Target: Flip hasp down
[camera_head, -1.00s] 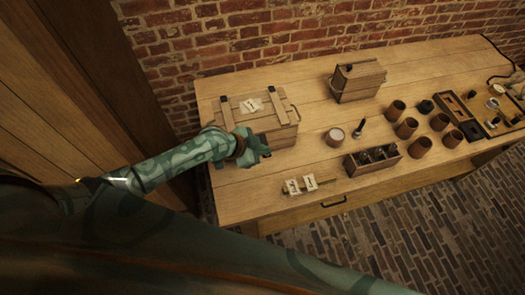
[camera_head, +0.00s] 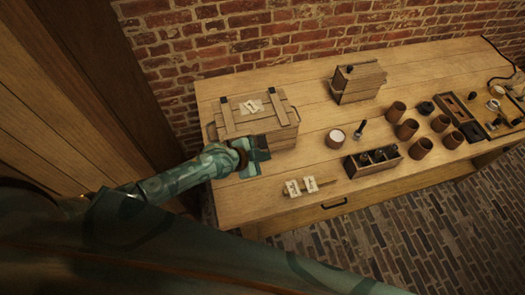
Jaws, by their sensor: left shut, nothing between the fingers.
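A wooden chest (camera_head: 281,105) with two pale battens and a paper label on its lid stands at the left of the table, with its lid down. My left gripper (camera_head: 258,156) is shut and empty at the chest's front face, near the middle of its lower front edge. It covers part of that front. I cannot make out the hasp; it is too small or hidden behind the gripper. Whether the gripper touches the chest is not clear. My right gripper is not in view.
The wooden table (camera_head: 310,95) also bears a smaller wooden box (camera_head: 358,82), several brown jars (camera_head: 407,129), a white-topped jar (camera_head: 335,138), a compartment crate (camera_head: 375,162) and a tagged stick (camera_head: 320,184). The table is clear between chest and small box.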

